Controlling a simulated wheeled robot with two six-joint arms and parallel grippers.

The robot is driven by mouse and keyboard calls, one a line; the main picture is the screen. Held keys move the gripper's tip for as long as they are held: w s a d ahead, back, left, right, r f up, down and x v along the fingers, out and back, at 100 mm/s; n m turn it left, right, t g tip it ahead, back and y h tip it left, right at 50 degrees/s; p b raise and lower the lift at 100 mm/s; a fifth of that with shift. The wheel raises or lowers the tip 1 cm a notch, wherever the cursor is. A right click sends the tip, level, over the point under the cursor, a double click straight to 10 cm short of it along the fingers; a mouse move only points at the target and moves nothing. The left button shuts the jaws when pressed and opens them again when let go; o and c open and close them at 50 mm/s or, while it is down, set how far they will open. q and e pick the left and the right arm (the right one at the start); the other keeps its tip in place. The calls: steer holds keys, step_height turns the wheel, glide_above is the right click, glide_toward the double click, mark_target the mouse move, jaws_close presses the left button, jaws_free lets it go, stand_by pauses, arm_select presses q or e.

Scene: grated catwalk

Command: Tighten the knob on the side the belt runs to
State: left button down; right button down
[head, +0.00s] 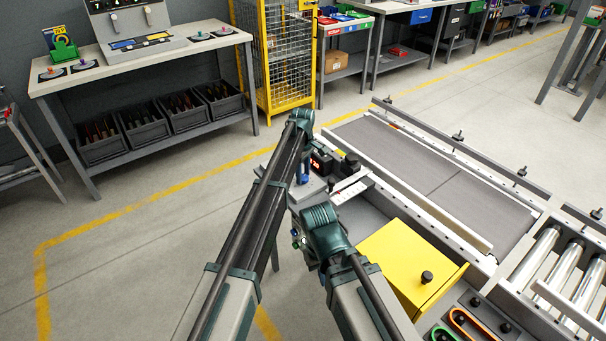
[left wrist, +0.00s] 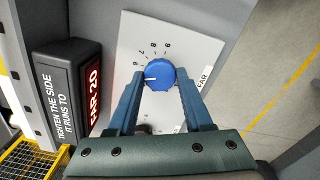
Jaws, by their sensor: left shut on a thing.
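A blue knob (left wrist: 159,75) with a white pointer line sits on a light plate with a numbered dial, beside a label reading FAR (left wrist: 204,78). My left gripper (left wrist: 160,82) is shut on this knob, one blue finger on each side; the pointer is near the 6. In the head view my left gripper (head: 303,174) is small and partly hidden by my own arm. A black display (left wrist: 72,95) reads "TIGHTEN THE SIDE IT RUNS TO" and "FAR 20"; its red digits also show in the head view (head: 321,164). The grey belt (head: 430,170) lies to the right. My right gripper is hidden behind its arm.
A yellow box (head: 400,258) with a black knob stands beside the conveyor. Metal rollers (head: 535,258) lie at the right. A workbench (head: 140,60) with dark bins and a yellow wire cage (head: 283,60) stand at the back. Open floor lies at the left.

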mark_target(303, 177)
arm_select(q)
steer(key=m, duration=0.5)
steer(key=shift+m, duration=2.4)
steer(key=shift+c, duration=1.6)
jaws_free()
steer(key=shift+r, duration=0.15)
step_height(303, 177, up, 14)
steer(key=p, duration=1.4)
steer(key=shift+f, duration=0.25)
